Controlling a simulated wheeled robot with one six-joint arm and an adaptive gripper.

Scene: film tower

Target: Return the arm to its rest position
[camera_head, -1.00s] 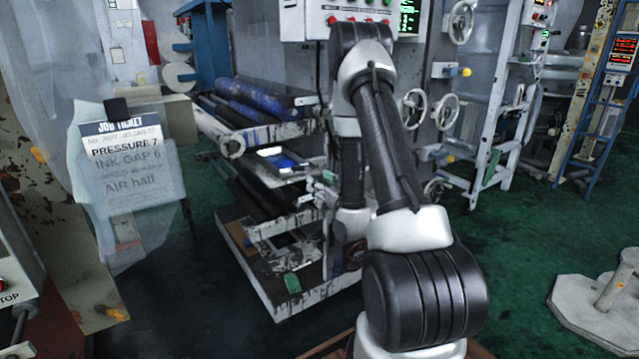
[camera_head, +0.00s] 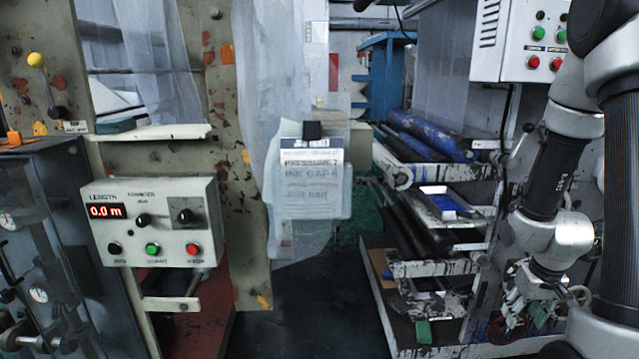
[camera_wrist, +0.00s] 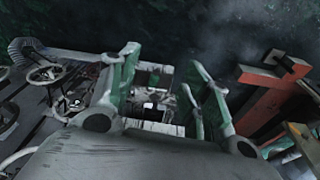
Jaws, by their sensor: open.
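In the head view my arm runs down the right edge, its black and white links bent, with the wrist low at the right. My gripper (camera_wrist: 165,88) shows in the wrist view with its two green-padded fingers spread apart and nothing held between them. In the head view the hand end is small and cluttered in front of the rack's lower right, so its fingers are hard to make out.
A rack (camera_head: 430,268) with rollers and shelves stands behind the arm, below a white button box (camera_head: 520,40). A job ticket (camera_head: 311,180) hangs at centre. A length counter box (camera_head: 155,222) is at left. Dark floor (camera_head: 310,310) lies clear between. A red-orange frame (camera_wrist: 275,95) stands right in the wrist view.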

